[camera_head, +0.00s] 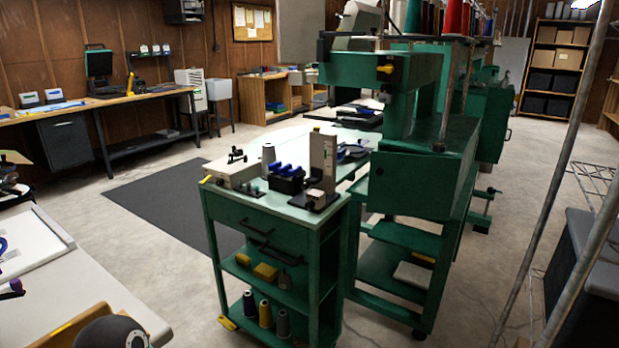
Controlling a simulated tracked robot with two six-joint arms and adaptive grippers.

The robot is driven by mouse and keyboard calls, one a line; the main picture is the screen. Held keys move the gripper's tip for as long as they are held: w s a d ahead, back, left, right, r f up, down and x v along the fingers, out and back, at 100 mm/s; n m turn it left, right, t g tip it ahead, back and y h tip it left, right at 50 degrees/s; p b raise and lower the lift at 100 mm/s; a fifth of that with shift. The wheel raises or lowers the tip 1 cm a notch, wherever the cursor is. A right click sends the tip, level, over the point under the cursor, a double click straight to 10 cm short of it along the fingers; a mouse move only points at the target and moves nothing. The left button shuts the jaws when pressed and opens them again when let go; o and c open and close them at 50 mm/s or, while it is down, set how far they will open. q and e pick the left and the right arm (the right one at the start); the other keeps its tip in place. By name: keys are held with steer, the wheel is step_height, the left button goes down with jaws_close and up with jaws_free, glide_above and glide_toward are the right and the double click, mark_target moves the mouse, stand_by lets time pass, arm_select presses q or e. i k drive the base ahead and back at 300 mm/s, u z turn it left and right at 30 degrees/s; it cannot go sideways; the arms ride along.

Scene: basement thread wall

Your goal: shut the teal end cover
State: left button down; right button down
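A teal embroidery machine stands right of centre. The flat teal panel on its near lower end (412,186) looks like an end cover, with a small dark spot near its left edge. I cannot tell from here whether it stands ajar or flush. A second teal box-like end (491,122) with a dark handle shows farther back on the right; whether it is open is also unclear. Neither of my grippers is in view, and nothing is seen touching either teal panel.
A teal trolley (275,232) with tools on top and thread cones below stands close in front of the machine. Metal poles (562,170) and a dark bin (585,265) are at the right. A white table (75,292) is at lower left.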

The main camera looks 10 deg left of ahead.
mark_target(423, 187)
steer(key=u, duration=0.2)
steer(key=i, duration=1.35)
steer(key=z, duration=0.45)
